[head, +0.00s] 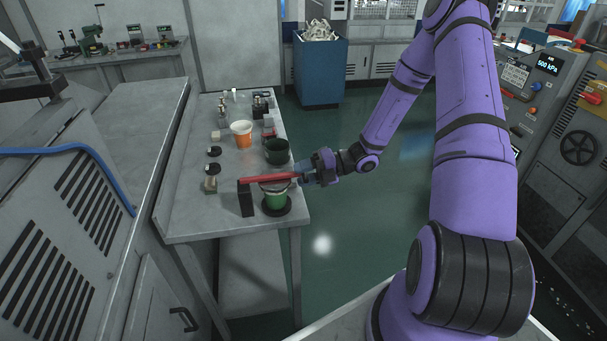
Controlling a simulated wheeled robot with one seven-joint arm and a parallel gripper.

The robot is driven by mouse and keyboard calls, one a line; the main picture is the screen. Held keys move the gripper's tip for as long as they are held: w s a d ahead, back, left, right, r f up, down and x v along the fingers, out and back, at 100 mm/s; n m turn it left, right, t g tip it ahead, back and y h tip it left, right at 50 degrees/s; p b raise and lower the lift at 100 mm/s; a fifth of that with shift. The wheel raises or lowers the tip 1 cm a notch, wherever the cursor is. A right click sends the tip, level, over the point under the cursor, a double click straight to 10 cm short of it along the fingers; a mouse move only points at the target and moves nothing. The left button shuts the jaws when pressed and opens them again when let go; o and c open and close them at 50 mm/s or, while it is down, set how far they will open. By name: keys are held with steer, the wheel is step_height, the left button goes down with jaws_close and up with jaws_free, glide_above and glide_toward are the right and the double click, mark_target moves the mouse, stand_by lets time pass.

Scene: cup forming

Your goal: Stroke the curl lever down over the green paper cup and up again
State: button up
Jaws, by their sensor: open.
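The green paper cup (276,201) stands upright on a round black base near the front right corner of the narrow grey table. The red curl lever (262,178) lies about level across the top of the cup, from a dark upright post (246,198) on its left. At this size I cannot tell whether the lever touches the rim. My gripper (305,172) is at the lever's right end, open, with its fingers close to the lever tip. The exact finger positions are too small to make out.
A grey louvred cabinet (70,215) is at the left. The floor right of the table is clear.

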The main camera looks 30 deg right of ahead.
jaws_close()
